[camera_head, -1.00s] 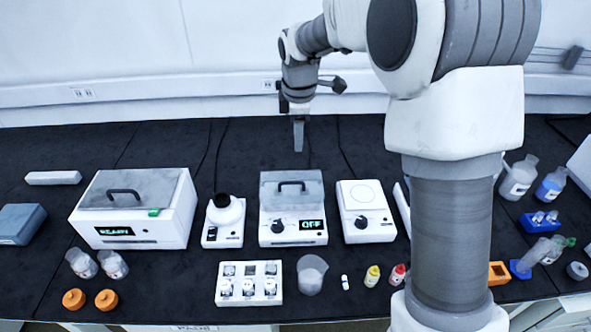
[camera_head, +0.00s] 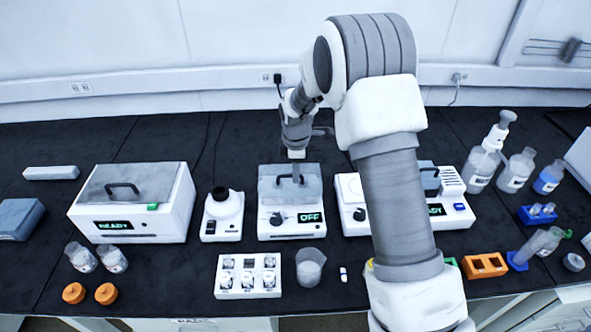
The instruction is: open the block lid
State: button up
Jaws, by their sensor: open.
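The middle device (camera_head: 292,229) is a white box with a knob and a green display reading OFF. Its grey, see-through block lid (camera_head: 268,190) is down and carries a dark handle on top (camera_head: 282,181). My gripper (camera_head: 298,173) is open and points down over this lid. Its fingers overlap the handle in the picture, and I cannot tell whether they touch it or straddle it. Part of the handle is hidden behind the fingers.
A larger white device (camera_head: 181,220) reading READY stands left, with its own handled lid. A vial rack (camera_head: 248,292) and a beaker (camera_head: 310,268) stand in front. My arm covers part of the devices at right.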

jog(key=shift+f, duration=0.3)
grip_shut()
dwell(1.3)
